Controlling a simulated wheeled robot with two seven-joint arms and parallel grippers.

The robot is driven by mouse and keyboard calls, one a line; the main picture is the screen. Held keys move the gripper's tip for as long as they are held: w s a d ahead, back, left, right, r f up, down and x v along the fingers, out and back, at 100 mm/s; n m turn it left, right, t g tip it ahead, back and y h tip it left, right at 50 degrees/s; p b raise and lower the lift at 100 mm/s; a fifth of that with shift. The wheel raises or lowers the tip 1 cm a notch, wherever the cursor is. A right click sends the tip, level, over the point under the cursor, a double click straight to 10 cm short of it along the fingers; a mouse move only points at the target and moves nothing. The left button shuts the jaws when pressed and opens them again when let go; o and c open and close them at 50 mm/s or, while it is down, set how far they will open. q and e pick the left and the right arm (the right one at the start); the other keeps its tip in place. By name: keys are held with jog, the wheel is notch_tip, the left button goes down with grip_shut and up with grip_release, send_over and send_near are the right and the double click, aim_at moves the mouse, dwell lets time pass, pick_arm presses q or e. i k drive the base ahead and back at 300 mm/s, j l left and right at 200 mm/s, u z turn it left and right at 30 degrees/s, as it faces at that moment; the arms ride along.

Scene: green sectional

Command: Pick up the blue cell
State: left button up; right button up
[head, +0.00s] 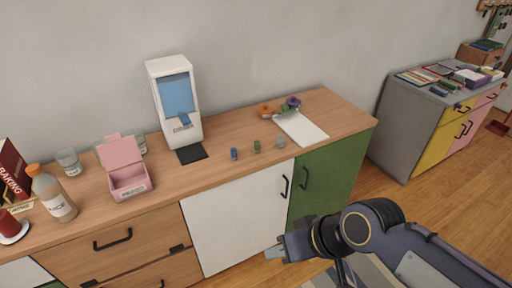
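The blue cell (234,153) is a small upright cylinder near the front edge of the wooden counter (340,107), just right of a black pad. A green cell (257,146) and a pale grey one (281,142) stand in a row to its right. My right gripper (273,253) comes in from the lower right, in front of the white cabinet door and apart from the cells. Its fingers are small and seen from the side, so their opening is unclear. My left gripper is out of view.
A white dispenser (174,98) with a blue panel stands behind the black pad (191,153). A pink box (126,170), a juice bottle (55,195) and jars are at left. White paper (301,128) and colored items lie at right.

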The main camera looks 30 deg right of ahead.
aim_at(234, 149)
jog(key=i+j, duration=0.15)
jog(key=i, duration=0.25)
jog(key=i+j+z, duration=0.1)
jog(key=i, duration=0.3)
jog(key=i+j, duration=0.2)
jog(key=i, duration=0.15)
jog(key=z, duration=0.05)
